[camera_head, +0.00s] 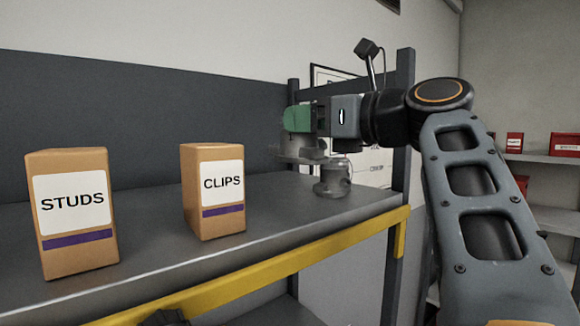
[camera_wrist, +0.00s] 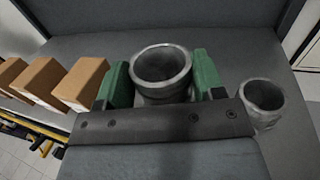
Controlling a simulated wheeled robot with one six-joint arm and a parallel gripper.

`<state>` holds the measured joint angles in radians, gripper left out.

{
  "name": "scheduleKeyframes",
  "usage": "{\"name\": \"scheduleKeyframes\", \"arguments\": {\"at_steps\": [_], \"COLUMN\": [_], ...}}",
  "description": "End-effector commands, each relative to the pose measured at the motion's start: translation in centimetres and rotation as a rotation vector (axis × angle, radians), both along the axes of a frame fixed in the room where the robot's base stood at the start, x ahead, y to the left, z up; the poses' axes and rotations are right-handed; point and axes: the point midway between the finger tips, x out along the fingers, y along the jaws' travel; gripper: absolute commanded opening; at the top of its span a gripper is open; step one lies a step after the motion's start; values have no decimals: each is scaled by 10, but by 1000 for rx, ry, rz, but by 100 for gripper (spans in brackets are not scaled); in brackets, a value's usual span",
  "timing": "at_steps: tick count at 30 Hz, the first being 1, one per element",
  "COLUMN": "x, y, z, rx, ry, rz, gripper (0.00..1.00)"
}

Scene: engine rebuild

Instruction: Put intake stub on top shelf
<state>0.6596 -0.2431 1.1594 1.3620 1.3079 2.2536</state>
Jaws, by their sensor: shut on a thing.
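My gripper (camera_head: 298,119) has green fingers and is shut on a grey metal intake stub (camera_head: 300,149). In the wrist view the stub's round open mouth (camera_wrist: 162,64) faces up between the two green fingers of my gripper (camera_wrist: 163,84). In the head view the stub hangs below the fingers, over the far end of the grey shelf (camera_head: 275,205), and looks to be a little above its surface. A second, similar grey stub (camera_head: 332,179) stands upright on the shelf, below and to the right. It also shows right of my gripper in the wrist view (camera_wrist: 262,98).
A STUDS box (camera_head: 72,213) and a CLIPS box (camera_head: 213,191) stand on the shelf to the left. A dark post (camera_head: 404,110) rises at the shelf's right end. The shelf between CLIPS and the standing stub is clear. Red boxes (camera_head: 565,144) sit on a shelf far right.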

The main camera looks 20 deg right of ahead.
Motion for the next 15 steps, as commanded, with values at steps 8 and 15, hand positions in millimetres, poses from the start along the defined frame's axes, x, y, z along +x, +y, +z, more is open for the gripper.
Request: {"name": "scheduleKeyframes", "arguments": {"at_steps": [8,15], "x": [23,31], "y": [14,19], "z": [-33,-45], "rx": [0,-1], "ry": [-1,-1], "rz": [1,1], "gripper": [24,24]}}
